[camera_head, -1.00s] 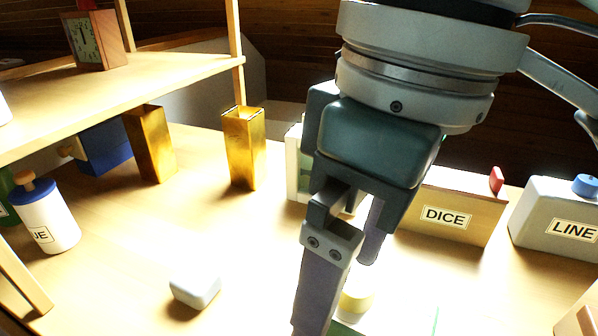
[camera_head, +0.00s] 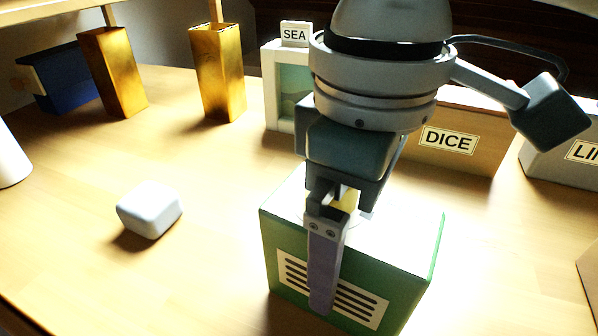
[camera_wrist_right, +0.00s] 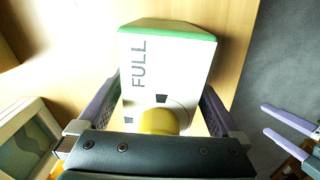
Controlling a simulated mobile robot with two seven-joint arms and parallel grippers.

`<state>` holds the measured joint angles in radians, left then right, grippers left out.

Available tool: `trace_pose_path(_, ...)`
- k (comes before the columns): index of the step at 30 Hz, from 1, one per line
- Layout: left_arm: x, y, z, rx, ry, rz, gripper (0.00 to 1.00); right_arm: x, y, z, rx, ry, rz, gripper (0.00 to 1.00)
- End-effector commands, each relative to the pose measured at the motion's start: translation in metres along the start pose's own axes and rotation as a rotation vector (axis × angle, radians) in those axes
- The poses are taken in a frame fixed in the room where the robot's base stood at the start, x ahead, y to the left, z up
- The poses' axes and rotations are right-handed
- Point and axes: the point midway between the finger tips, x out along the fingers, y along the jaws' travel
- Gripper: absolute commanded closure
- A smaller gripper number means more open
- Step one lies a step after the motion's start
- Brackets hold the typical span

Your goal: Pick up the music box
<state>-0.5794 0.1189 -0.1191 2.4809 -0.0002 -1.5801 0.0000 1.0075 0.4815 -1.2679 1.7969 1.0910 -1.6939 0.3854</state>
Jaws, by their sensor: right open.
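The music box appears to be the green box (camera_head: 425,285) with a white top and a slotted grille on its front. A yellow knob (camera_wrist_right: 158,121) stands on its top, and the word FULL shows there in the right wrist view. My right gripper (camera_head: 335,262) points down over the box and is open. One purple finger hangs before the grille side; the other is hidden behind the box in the head view. In the right wrist view the fingers lie on either side of the box. My left gripper (camera_wrist_right: 286,124) shows at the right edge there, fingers apart, empty.
A pale block (camera_head: 150,210) lies left of the box. Behind stand two gold vases (camera_head: 218,75), a SEA frame (camera_head: 272,90), a DICE box (camera_head: 460,135) and a grey box (camera_head: 560,160). A blue box (camera_head: 60,78) is at far left. The front left table is clear.

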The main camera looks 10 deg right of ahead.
Motion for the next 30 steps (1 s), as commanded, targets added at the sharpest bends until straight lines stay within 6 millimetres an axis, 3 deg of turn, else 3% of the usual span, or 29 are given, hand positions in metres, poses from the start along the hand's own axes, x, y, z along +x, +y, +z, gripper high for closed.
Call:
trace_pose_path(3, 0.0041, 0.0002, 0.0016, 0.000, -0.001, 0.000, 0.00, 0.0104, -0.0004, 0.0001, -0.001, 0.000, 0.000, 0.00)
trace_pose_path(10, 0.0033, 0.0002, 0.0015, 0.001, -0.001, 0.000, 0.00, 0.0100, -0.0004, -0.0001, -0.002, 0.001, 0.000, 0.01)
trace_pose_path(30, 0.0035, 0.0002, 0.0018, 0.002, -0.002, 0.000, 0.00, 0.0096, -0.0003, -0.0003, -0.002, 0.001, 0.000, 0.77)
